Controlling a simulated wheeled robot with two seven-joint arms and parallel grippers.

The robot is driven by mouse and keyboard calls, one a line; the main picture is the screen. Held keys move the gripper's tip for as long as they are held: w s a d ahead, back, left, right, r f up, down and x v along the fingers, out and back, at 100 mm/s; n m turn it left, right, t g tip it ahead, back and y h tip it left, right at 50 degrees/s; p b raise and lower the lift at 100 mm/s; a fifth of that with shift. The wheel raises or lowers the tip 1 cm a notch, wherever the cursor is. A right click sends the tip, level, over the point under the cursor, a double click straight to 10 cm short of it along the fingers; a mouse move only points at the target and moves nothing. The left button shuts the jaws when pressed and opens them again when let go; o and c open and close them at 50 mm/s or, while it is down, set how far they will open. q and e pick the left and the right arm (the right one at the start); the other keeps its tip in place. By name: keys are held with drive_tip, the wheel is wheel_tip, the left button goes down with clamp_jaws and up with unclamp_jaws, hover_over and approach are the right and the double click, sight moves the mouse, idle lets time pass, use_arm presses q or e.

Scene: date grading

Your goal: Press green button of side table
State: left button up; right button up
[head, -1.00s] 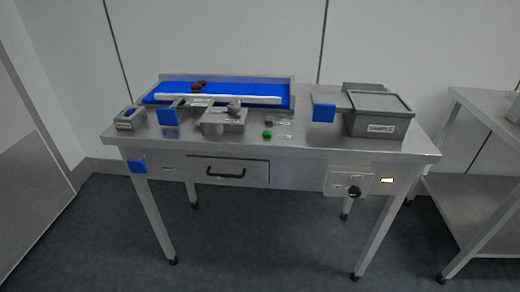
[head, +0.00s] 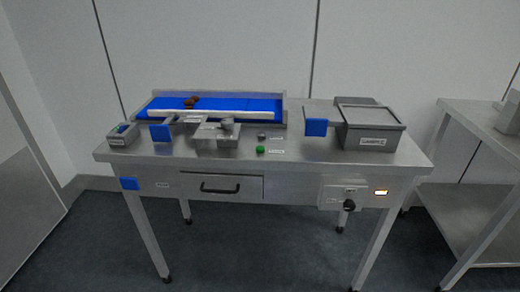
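A green button (head: 260,149) sits on the top of the steel table (head: 300,153), near its front edge and about the middle. A small dark button or knob (head: 262,137) stands just behind it, with small labels beside both. Neither of my grippers shows in the head view.
A blue conveyor (head: 230,104) with brown dates (head: 191,102) runs along the back. A grey SAMPLE box (head: 370,128) stands right, a small grey box (head: 122,134) left. A drawer (head: 222,187) and black knob (head: 349,205) are in front. Another steel table (head: 460,140) stands right.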

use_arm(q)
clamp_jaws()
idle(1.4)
